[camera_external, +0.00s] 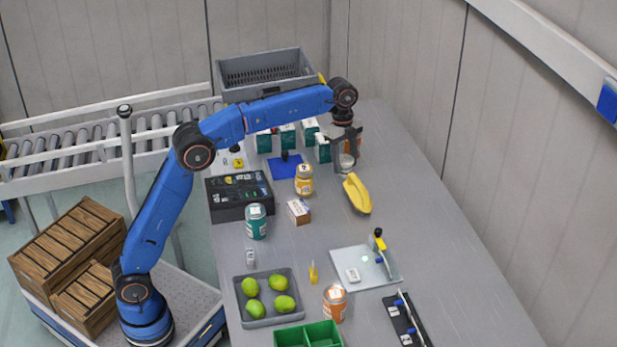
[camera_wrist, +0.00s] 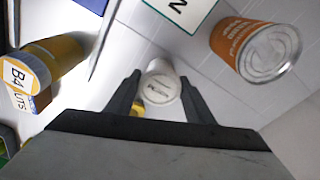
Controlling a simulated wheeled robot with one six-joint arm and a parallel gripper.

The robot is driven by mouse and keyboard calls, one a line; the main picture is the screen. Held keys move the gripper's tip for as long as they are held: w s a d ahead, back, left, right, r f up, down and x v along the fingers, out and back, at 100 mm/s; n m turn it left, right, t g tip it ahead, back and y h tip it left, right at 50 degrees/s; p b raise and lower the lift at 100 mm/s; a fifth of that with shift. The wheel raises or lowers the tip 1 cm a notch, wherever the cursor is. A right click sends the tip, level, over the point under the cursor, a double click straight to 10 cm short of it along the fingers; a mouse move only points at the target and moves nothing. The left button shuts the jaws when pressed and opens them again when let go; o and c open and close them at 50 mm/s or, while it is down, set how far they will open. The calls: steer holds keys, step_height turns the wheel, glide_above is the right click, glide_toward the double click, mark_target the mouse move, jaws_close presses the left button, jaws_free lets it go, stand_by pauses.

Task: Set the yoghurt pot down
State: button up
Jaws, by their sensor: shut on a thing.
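The yoghurt pot (camera_wrist: 160,88) shows in the wrist view as a small white pot with a pale printed lid, between the two dark fingers. My gripper (camera_wrist: 157,98) is shut on it. In the external view my gripper (camera_external: 345,158) points down at the far right part of the grey table (camera_external: 440,260), and the pot (camera_external: 346,161) is partly hidden by the fingers. I cannot tell whether the pot touches the table.
An orange can (camera_wrist: 268,50) stands close by on the right in the wrist view. The table's right side is clear.

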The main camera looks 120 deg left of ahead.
mark_target(342, 157)
steer(key=shift+f, duration=0.1)
steer(key=o, duration=1.2)
steer(key=shift+c, duration=0.2)
step_height(342, 157, up, 12)
steer(key=s, duration=0.1)
steer(key=shift+s+a, duration=0.15)
steer(key=shift+a, duration=0.1)
